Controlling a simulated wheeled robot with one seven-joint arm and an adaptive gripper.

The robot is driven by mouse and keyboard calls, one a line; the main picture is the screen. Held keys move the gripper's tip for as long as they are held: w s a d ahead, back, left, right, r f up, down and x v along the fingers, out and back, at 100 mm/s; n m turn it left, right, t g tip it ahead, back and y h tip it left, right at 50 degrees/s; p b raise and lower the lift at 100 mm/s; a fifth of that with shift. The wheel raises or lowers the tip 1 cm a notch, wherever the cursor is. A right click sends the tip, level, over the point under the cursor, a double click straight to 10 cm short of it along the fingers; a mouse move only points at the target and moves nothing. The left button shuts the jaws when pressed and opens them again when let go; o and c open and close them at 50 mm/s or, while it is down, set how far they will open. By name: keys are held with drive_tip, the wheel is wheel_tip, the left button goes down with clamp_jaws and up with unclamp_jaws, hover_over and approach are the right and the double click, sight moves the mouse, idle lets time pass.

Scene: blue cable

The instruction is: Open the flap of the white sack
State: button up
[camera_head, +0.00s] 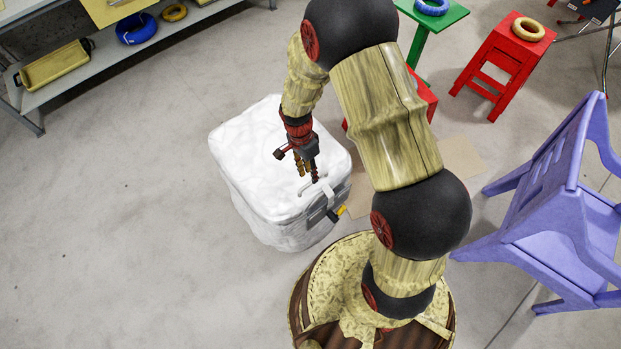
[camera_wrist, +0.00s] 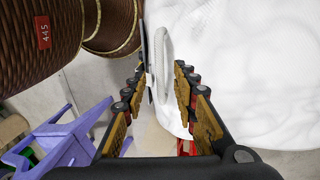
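The white sack (camera_head: 255,140) stands on the floor like a rounded box, with its top flap (camera_head: 250,125) lying closed. A pale handle loop (camera_head: 305,189) sits on the flap near its right front edge. My gripper (camera_head: 314,178) is over that edge, pointing down at the handle. In the wrist view the sack (camera_wrist: 240,60) fills the right side, and the handle (camera_wrist: 166,52) appears between the two fingertips of my gripper (camera_wrist: 160,70). The fingers are apart; I cannot tell whether either touches the handle.
A dark latch with a yellow tab (camera_head: 336,213) is on the sack's front side. A purple chair (camera_head: 560,200) stands at right, red (camera_head: 505,65) and green (camera_head: 432,25) stools behind. A shelf (camera_head: 100,55) is at upper left. The left floor is clear.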

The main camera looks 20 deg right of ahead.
sight(310, 178)
drive_tip(key=shift+s+d+f+b, duration=0.1)
drive_tip(key=shift+s+f+b, duration=0.1)
drive_tip(key=shift+f, duration=0.55)
drive_tip(key=shift+s+f+b, duration=0.1)
drive_tip(key=shift+f+b, duration=0.05)
drive_tip(key=shift+f, duration=0.6)
drive_tip(key=shift+c, duration=0.8)
clamp_jaws()
